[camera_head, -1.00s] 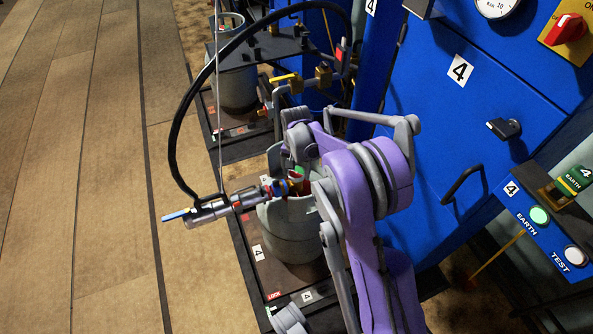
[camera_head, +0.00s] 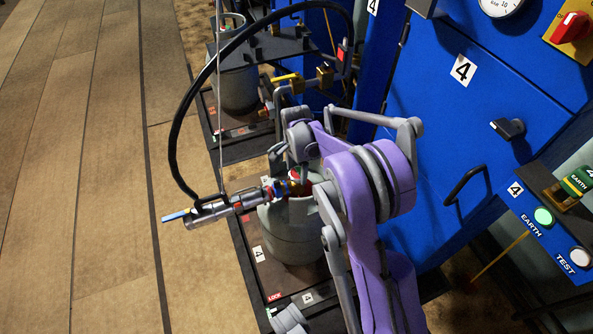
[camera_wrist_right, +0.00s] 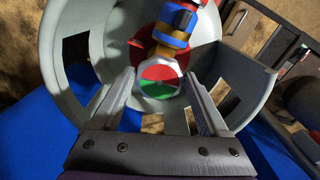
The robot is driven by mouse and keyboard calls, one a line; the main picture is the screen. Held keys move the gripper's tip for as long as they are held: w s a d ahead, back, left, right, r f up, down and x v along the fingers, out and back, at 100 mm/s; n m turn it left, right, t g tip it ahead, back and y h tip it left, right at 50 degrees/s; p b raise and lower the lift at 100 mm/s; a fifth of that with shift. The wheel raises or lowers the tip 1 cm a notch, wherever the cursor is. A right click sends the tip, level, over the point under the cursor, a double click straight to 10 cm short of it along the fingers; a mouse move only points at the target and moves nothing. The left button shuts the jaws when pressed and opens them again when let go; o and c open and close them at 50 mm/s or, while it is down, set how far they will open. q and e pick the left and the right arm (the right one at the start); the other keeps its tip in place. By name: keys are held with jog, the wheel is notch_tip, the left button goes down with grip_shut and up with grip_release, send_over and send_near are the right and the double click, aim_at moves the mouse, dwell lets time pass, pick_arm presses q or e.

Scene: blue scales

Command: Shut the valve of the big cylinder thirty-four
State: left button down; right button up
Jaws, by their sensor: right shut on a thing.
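The big grey cylinder (camera_head: 290,240) stands on a dark base plate marked 4, in the middle of the head view. No number thirty-four is readable. Its valve knob, a white-rimmed disc with red and green halves (camera_wrist_right: 159,88), shows inside the open collar (camera_wrist_right: 57,70) in the wrist view. My right gripper (camera_wrist_right: 160,84) reaches into the collar, its fingers on either side of the knob and shut on it. In the head view my right arm hides most of the gripper. My left gripper is not in view.
A metal fitting (camera_head: 222,208) with a blue lever and black hose (camera_head: 176,120) joins the valve through a blue and brass coupling (camera_wrist_right: 175,22). Another cylinder (camera_head: 238,85) stands behind. A blue cabinet (camera_head: 430,140) closes the right. Plank floor (camera_head: 80,180) at left is clear.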

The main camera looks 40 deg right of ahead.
aim_at(296, 173)
dwell(0.4)
jog(key=o, duration=1.2)
jog(key=shift+o, duration=0.2)
notch_tip(296, 173, up, 11)
jog(key=p, duration=0.2)
jog(key=shift+p, duration=0.4)
jog(key=shift+f, duration=0.1)
